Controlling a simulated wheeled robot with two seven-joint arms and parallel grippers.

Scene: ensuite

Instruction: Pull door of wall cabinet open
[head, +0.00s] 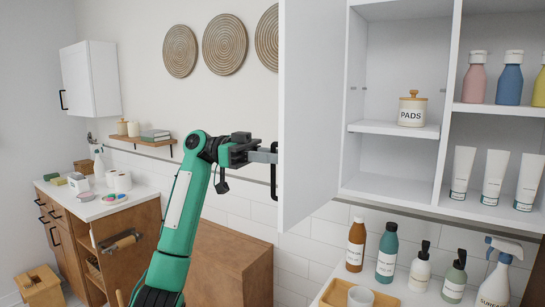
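The white wall cabinet (395,185) fills the upper right. Its door (312,110) stands swung open toward me on the left side, and the shelves inside show. A black bar handle (274,185) is on the outer face of the door, seen edge-on. My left gripper (272,157) reaches in from the left, and its fingers are at the upper part of this handle, seemingly shut on it. The far finger is partly hidden. My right gripper is not in view.
Inside the cabinet are a PADS jar (412,110), white tubes (495,178) and coloured bottles (510,80). Below, a counter holds several bottles, a spray bottle (497,275) and a wooden tray (330,290). A second wall cabinet (90,80) is closed at the far left, above a wooden vanity (130,240).

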